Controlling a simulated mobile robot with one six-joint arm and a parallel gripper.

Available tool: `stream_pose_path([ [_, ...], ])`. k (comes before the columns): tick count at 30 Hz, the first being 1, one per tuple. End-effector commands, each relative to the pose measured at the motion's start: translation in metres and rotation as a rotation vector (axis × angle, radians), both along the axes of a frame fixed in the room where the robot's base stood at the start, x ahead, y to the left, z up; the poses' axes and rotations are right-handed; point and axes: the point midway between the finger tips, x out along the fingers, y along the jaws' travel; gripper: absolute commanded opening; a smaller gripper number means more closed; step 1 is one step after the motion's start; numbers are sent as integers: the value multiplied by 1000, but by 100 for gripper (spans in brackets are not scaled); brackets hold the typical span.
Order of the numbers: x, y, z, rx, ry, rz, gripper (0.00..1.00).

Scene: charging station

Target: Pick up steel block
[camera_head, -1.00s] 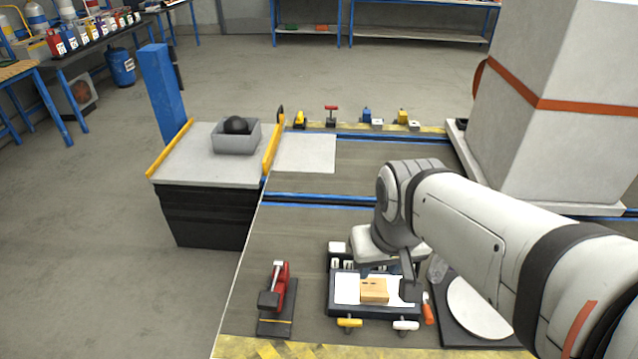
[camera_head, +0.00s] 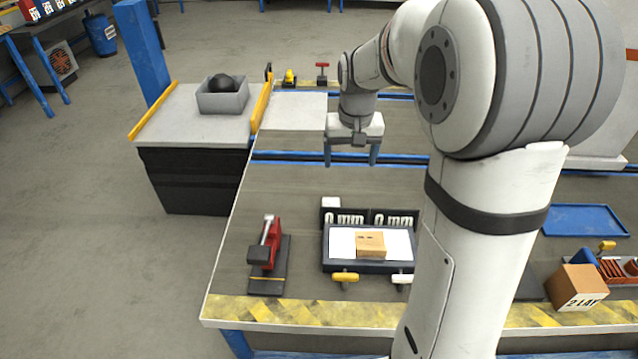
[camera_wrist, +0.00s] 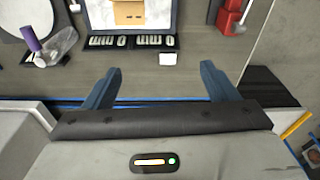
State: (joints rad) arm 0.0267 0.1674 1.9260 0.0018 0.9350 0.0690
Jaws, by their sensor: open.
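No block in view is clearly steel. A small pale block (camera_head: 330,203) stands at the back left corner of the gauge (camera_head: 368,267); it also shows in the wrist view (camera_wrist: 168,58). A wooden-coloured block (camera_head: 370,244) sits on the gauge's white plate (camera_head: 342,243). My gripper (camera_head: 350,162) is open and empty, fingers pointing down, above the bench beyond the gauge. In the wrist view my gripper (camera_wrist: 161,82) has its blue fingers apart, with bare bench between them.
A red clamp (camera_head: 270,242) stands left of the gauge. A grey bin (camera_head: 222,100) with a dark ball is on the side stand. A brown box (camera_head: 577,287) and blue tray (camera_head: 585,220) are at right. My arm hides part of the bench.

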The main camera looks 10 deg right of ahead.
Motion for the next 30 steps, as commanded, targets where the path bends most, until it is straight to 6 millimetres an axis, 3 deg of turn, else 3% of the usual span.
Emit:
stream_pose_path([
  [1, 19, 0, -26, 1, 13, -6, 80],
  [9, 103, 0, -124, 4, 61, -47, 80],
  [15, 151, -1, -202, 6, 91, -75, 80],
  [18, 167, -1, -232, 6, 100, -87, 80],
  [21, 176, -1, -253, 7, 108, -94, 80],
  [30, 183, 0, -287, 7, 116, -99, 80],
])
